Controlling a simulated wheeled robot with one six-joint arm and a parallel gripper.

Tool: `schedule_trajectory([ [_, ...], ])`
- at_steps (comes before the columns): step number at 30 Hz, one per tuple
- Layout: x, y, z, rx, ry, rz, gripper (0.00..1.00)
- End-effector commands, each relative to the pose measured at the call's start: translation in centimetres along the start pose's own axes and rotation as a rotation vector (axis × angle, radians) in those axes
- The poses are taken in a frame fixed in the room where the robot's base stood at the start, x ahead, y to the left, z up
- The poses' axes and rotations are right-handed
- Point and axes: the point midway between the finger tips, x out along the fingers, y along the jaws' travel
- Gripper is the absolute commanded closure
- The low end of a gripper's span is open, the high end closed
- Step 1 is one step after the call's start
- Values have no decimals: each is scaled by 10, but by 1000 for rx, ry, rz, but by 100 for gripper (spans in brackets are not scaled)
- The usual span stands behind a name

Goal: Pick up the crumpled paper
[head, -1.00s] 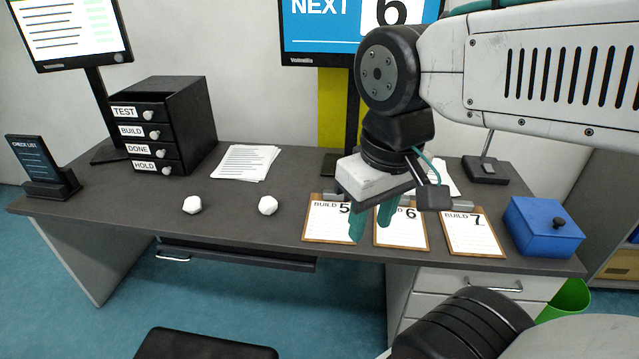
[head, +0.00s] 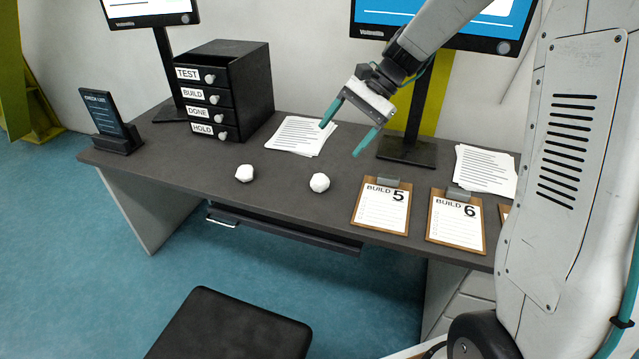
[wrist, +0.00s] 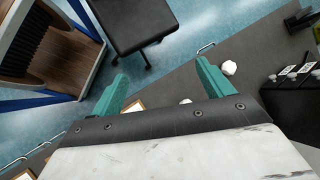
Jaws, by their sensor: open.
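Two white crumpled paper balls lie apart on the dark desk (head: 180,160). The left paper ball (head: 244,173) is near the desk's front edge, and the right paper ball (head: 319,183) is left of the clipboards. In the wrist view one ball (wrist: 229,67) shows beyond the right finger, and the other (wrist: 186,101) is partly hidden behind the gripper. My gripper (head: 342,133) has teal fingers spread open and empty. It is above the desk, up and to the right of the right ball in the head view, touching neither.
A black drawer unit (head: 225,95) and a checklist stand (head: 112,125) are at the left. A paper stack (head: 300,136) lies behind the balls. Clipboards 5 (head: 382,206) and 6 (head: 456,222) lie to the right. A monitor stand (head: 407,150) rises behind. A black stool (head: 232,328) is in front.

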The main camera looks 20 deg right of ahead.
Motion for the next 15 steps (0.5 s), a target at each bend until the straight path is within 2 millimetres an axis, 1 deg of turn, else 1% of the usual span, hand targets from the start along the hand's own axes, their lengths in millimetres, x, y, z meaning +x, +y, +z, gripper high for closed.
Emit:
schedule_trajectory([
  [1,10,-7,-26,62,-33,-29,21],
  [2,14,-12,-39,100,-51,-50,21],
  [3,21,-17,-58,149,-75,-78,21],
  [5,32,-23,-86,223,-111,-119,21],
  [6,40,-26,-106,274,-134,-147,21],
  [7,46,-28,-121,311,-152,-169,21],
  [12,84,-29,-202,518,-249,-283,21],
  [15,105,-23,-242,621,-297,-340,21],
])
